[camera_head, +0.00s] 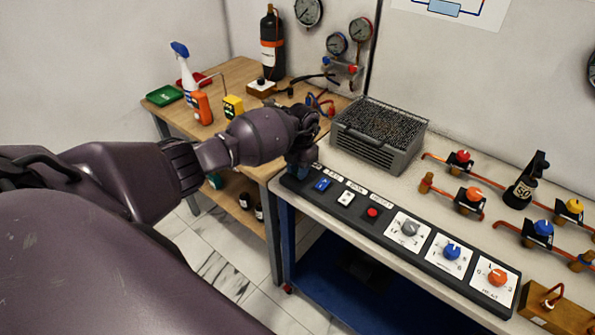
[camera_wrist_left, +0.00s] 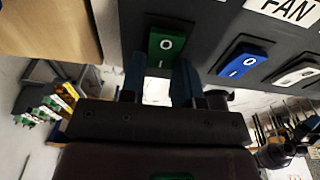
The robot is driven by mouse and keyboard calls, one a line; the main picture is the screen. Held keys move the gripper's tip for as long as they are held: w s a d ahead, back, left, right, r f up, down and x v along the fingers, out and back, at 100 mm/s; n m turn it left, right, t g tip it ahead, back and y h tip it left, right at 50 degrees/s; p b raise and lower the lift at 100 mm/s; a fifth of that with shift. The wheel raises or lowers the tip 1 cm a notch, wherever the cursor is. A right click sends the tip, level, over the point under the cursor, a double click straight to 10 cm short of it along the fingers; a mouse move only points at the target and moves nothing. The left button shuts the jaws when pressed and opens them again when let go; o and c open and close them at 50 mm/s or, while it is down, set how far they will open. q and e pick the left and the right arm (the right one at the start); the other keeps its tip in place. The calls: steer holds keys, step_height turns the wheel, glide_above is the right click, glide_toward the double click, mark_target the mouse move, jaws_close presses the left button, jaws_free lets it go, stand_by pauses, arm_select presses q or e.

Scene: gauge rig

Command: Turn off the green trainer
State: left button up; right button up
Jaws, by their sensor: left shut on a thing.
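The green switch (camera_wrist_left: 166,46) is a rocker marked O and I on the dark control panel (camera_head: 400,240). It shows in the left wrist view between the fingertips of my left gripper (camera_wrist_left: 160,76). The fingers are shut on it, at its near end. I cannot tell which half of the rocker is pressed. In the head view my left gripper (camera_head: 302,166) is at the panel's left end and hides the green switch. My right gripper is not in view.
A blue rocker (camera_head: 322,185) sits close beside the green one, then a white rocker (camera_head: 346,199), a red button (camera_head: 372,212) and several knobs. A grey mesh-topped box (camera_head: 375,140) stands behind the panel. A wooden table (camera_head: 170,112) with bottles adjoins on the left.

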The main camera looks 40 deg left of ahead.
arm_select(q)
steer(key=shift+w+g+b, duration=0.15)
steer(key=shift+g+b, duration=0.5)
steer(key=shift+g, duration=0.15)
steer(key=o, duration=0.9)
steer(key=shift+r, duration=0.1)
steer(key=v, duration=1)
steer(key=shift+w+d+r, duration=0.1)
steer(key=shift+r, duration=0.25)
